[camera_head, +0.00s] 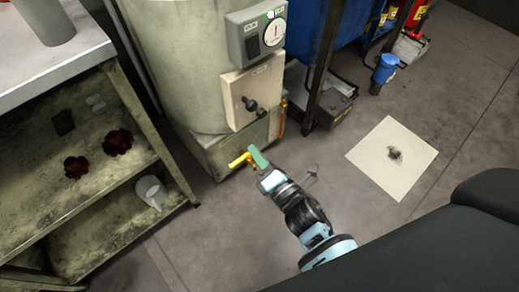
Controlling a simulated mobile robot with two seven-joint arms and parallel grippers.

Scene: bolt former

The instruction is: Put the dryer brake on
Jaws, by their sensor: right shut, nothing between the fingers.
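The dryer appears to be the pale green-grey cylindrical machine (180,60) at the upper middle. On its front are a grey box with a round dial (273,32) and a beige plate (240,90) with a black-knobbed lever (250,104). A yellow L-shaped handle (240,160) shows low at the machine's base; I cannot tell if it is the brake. My right gripper (260,162) is shut and empty right beside the yellow handle, its greenish tip overlapping it in the picture. I cannot tell whether they touch. My left gripper is not in view.
A blue machine (325,25) stands behind right. A pale square sheet (405,170) with a dark pile lies on the floor. Floor around my arm is open.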

